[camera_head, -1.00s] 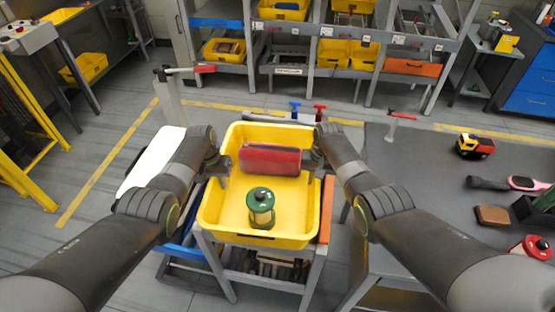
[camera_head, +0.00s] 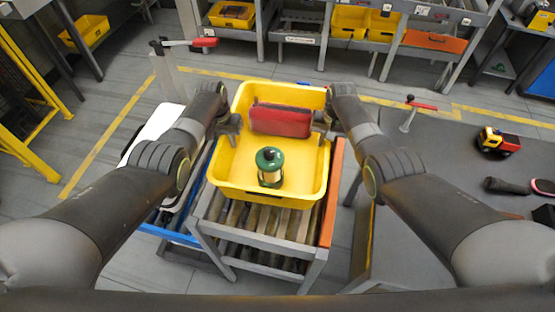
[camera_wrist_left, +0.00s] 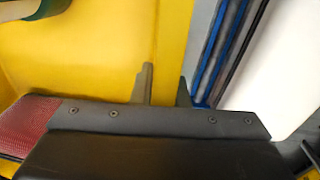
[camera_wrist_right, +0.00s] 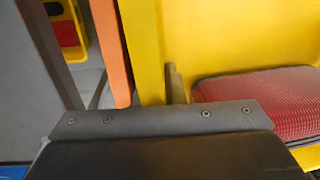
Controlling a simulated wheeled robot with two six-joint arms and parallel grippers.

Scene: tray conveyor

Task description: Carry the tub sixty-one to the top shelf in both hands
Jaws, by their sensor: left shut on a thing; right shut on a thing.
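The yellow tub (camera_head: 235,165) is in the middle of the head view, over a grey roller stand (camera_head: 225,215). It holds a red case (camera_head: 281,121) at its far end and a green lantern (camera_head: 269,166) nearer me. I cannot read any number on the tub. My left gripper (camera_head: 232,125) is shut on the tub's left wall and my right gripper (camera_head: 328,118) on its right wall. The left wrist view shows the fingers (camera_wrist_left: 165,90) at the yellow wall; the right wrist view shows the other fingers (camera_wrist_right: 173,85) there too.
A shelf rack (camera_head: 318,38) with yellow bins stands at the back; its upper part is out of view. A grey table (camera_head: 425,160) with a toy truck (camera_head: 498,141) is close on the right. A red-handled post (camera_head: 185,45) stands behind left. Floor shows between tub and rack.

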